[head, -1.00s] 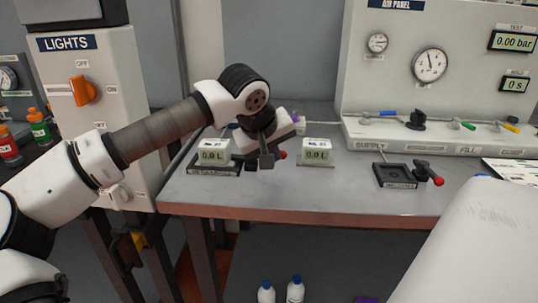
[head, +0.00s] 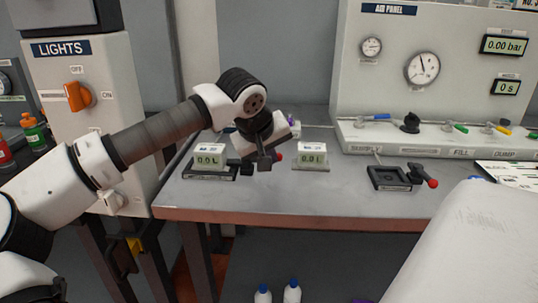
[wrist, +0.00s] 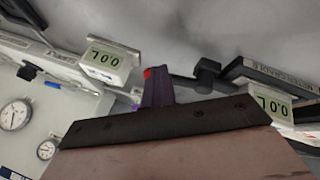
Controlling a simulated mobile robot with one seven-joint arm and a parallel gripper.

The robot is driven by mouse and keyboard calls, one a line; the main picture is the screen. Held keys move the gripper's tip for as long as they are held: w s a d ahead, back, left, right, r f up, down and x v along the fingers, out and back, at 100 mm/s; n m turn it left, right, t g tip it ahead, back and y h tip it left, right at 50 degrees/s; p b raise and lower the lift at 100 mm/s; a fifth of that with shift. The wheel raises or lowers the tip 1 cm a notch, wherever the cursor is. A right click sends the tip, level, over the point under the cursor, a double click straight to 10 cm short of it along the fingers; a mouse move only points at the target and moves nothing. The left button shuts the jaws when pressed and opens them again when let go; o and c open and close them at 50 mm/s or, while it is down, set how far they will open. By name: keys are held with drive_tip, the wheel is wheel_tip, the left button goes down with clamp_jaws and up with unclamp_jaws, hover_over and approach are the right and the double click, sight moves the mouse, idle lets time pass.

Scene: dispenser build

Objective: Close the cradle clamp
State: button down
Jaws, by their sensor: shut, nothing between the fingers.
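A black cradle (head: 187,172) on the left of the bench holds a white box (head: 210,157) reading 0.0 L. Its dark clamp (head: 247,168) is at the cradle's right end, with a red knob (head: 279,157) pointing away to the right. The clamp also shows in the wrist view (wrist: 207,70), with its red knob (wrist: 147,73). My gripper (head: 264,162) is shut and empty beside the knob. Its fingers (wrist: 158,88) overlap the lever in the wrist view; I cannot tell whether they touch it.
A second white box (head: 311,157) reading 0.0 L stands right of my gripper. An empty black cradle (head: 390,178) with its own red-knobbed lever (head: 432,183) is further right. The air panel (head: 425,95) stands behind. Bench space between the second box and empty cradle is clear.

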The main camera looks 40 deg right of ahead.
drive_tip(key=s+a+r+p, duration=0.1)
drive_tip(key=s+r+p, duration=0.3)
drive_tip(key=r, duration=0.4)
drive_tip(key=shift+s+r+p, duration=0.15)
drive_tip(key=shift+s+p, duration=0.15)
drive_tip(key=shift+s, duration=0.45)
